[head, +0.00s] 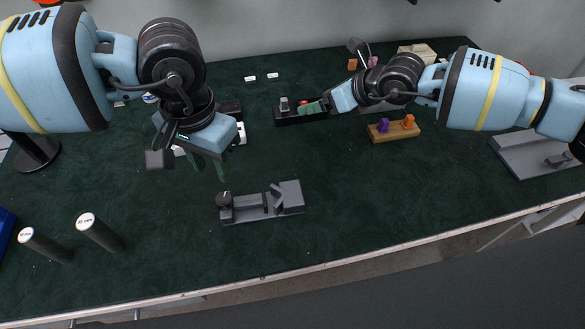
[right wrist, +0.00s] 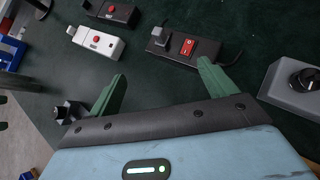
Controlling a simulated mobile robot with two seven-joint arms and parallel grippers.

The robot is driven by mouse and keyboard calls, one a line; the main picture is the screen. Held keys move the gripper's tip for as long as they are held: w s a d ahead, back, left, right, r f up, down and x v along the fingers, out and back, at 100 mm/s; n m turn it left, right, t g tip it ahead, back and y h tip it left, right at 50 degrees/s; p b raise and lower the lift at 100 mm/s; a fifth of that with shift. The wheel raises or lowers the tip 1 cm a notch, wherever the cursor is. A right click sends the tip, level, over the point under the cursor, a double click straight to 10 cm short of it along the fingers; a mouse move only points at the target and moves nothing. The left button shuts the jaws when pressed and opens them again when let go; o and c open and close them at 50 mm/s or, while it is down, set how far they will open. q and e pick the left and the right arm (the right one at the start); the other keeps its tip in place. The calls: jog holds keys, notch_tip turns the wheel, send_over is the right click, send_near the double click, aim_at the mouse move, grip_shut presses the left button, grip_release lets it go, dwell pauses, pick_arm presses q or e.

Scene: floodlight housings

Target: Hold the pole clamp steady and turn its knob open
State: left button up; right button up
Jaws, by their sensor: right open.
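A grey device with a black knob (head: 224,199) at its left end and angled jaw-like parts at its right looks like the pole clamp (head: 262,212). It lies on the dark green table, front centre, and nothing touches it. My left gripper (head: 208,170) hangs above and behind the clamp's left end, green fingers apart and empty. My right gripper (head: 312,108) is far behind the clamp, over a black box with a red switch (head: 303,103). In the right wrist view the right gripper (right wrist: 162,88) shows both green fingers wide apart, with nothing between them.
Two dark cylinders (head: 100,233) stand front left. A wooden block with purple and orange pegs (head: 394,136) and a grey plate with a latch (head: 530,152) are at right. A grey box with a black knob (right wrist: 290,88) shows in the right wrist view. The front centre-right table is clear.

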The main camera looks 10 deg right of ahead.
aim_at(292, 193)
jog(key=s+a+n+g+h, duration=0.1)
jog(key=s, duration=0.1)
jog(key=s+a+f+n+g+h, duration=0.1)
jog(key=s+a, duration=0.1)
jog(key=s+a+f+n+g+h, duration=0.1)
jog(key=s+a+n, duration=0.1)
jog(key=shift+f+h, duration=0.25)
jog(key=shift+h, duration=0.05)
jog(key=s+a+n+g+h, duration=0.1)
jog(key=s+n, duration=0.1)
jog(key=s, duration=0.1)
jog(key=s+a+r+n+g+h, duration=0.1)
jog(key=s+a+n, duration=0.1)
jog(key=s, duration=0.2)
jog(key=s+a+n+g+h, duration=0.1)
jog(key=s+a+n+g, duration=0.1)
jog(key=s, duration=0.1)
jog(key=shift+s+r+n, duration=0.2)
jog(key=shift+s+n, duration=0.05)
jog(key=shift+n, duration=0.05)
jog(key=shift+s+a+r+n+h, duration=0.1)
jog(key=shift+s+r+n+h, duration=0.15)
jog(key=shift+s, duration=0.25)
jog(key=shift+f, duration=4)
jog(key=shift+c, duration=0.4)
jog(key=shift+c, duration=1)
